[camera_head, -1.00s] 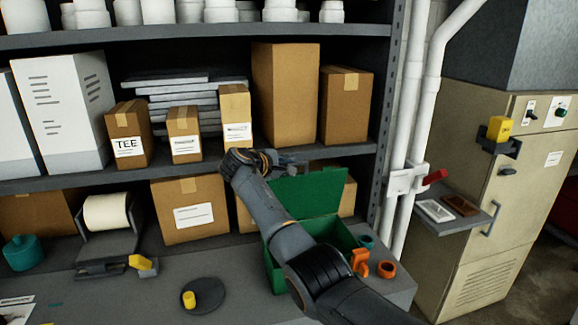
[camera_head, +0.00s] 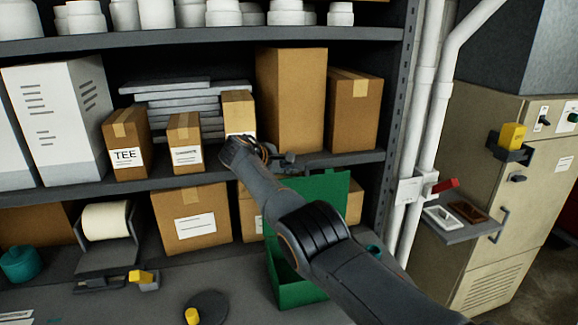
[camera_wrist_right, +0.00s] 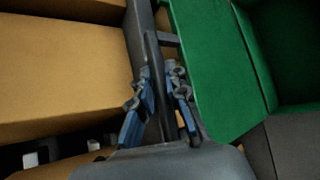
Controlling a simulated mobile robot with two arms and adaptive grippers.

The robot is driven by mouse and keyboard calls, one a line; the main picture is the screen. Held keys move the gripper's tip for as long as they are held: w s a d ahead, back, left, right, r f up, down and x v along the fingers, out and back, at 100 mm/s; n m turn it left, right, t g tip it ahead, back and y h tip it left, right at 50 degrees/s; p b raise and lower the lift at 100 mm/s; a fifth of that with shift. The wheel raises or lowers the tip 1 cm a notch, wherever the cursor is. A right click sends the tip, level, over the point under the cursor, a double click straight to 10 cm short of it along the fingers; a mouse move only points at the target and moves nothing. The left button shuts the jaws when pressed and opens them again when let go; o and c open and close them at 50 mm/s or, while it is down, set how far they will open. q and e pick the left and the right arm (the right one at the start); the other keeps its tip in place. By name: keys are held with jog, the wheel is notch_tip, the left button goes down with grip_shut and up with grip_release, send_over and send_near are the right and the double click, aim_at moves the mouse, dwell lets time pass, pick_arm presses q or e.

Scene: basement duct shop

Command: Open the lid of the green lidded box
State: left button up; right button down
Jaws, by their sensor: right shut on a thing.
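The green lidded box (camera_head: 297,293) stands on the bench, partly hidden behind my right arm. Its green lid (camera_head: 327,187) stands raised, roughly upright, at the back of the box. In the right wrist view the lid (camera_wrist_right: 215,70) is a flat green panel right of the fingers, with the box (camera_wrist_right: 285,50) beyond it. A dark bar-like handle (camera_wrist_right: 152,55) is joined to the lid's edge. My right gripper (camera_wrist_right: 160,100) is shut on this handle; in the head view the gripper (camera_head: 279,157) is just left of the lid's top edge. My left gripper is not in view.
A grey shelf (camera_head: 210,175) with cartons is close behind the gripper; a brown carton (camera_head: 190,219) stands left of the box. A black disc (camera_head: 208,307) with a yellow knob lies on the bench. White pipes (camera_head: 425,130) and a beige cabinet (camera_head: 490,220) are at right.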

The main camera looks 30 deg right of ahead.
jog(key=shift+f, duration=0.1)
jog(key=c, duration=1.4)
grip_release()
jog(key=shift+s+a+r, duration=0.1)
jog(key=shift+a+r, duration=0.25)
jog(key=shift+a, duration=0.1)
jog(key=v, duration=1.1)
jog(key=shift+s+d, duration=0.1)
jog(key=shift+f, duration=0.1)
